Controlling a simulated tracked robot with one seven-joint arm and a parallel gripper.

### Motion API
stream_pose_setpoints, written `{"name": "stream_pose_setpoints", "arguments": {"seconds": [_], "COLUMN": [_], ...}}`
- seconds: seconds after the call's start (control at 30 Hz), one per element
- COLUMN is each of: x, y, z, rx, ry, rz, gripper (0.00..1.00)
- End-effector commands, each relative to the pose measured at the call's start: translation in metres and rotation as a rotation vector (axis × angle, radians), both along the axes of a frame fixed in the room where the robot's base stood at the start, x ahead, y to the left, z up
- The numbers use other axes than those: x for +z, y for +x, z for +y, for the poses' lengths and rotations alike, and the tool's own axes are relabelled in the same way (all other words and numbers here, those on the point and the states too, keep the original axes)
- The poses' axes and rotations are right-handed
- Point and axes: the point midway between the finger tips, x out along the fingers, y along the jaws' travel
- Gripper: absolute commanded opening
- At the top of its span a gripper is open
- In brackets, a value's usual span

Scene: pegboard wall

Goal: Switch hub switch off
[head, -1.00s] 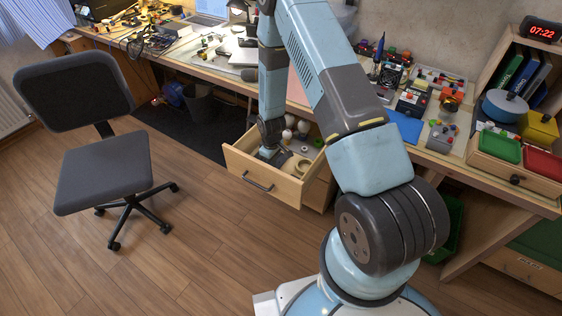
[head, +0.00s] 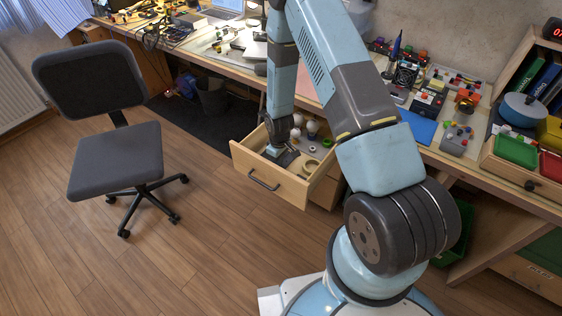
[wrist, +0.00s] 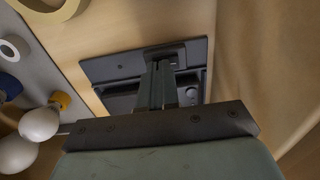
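A dark rectangular device (wrist: 105,68), with a recessed panel and a small round detail, lies on a wooden surface in the wrist view. I take it to be the hub; its switch cannot be made out clearly. The two fingers of my gripper (wrist: 162,68) are together, with nothing seen between them, and overlap the device. Whether they touch it cannot be told. The fingers hide part of its panel. In the head view my gripper (head: 284,155) is low inside the open drawer (head: 262,184), and its fingertips are hard to make out.
The drawer walls are close around my gripper. The workbench (head: 474,174) above holds several devices. An office chair (head: 116,160) stands left on open floor.

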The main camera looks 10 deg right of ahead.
Motion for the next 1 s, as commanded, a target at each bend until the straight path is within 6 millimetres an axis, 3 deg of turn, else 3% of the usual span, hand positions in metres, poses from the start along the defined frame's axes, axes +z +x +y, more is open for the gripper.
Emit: {"name": "stream_pose_setpoints", "arguments": {"seconds": [0.03,0.17,0.8,1.0], "x": [-0.005,0.005,0.108,0.13], "y": [-0.008,-0.007,0.002,0.003], "z": [-0.003,-0.003,-0.005,-0.006], "rx": [-0.001,0.0,-0.001,-0.001], "ry": [-0.004,-0.004,0.001,0.0], "rz": [0.016,0.014,-0.006,-0.004], "gripper": [0.0,0.0,0.0,0.0]}}
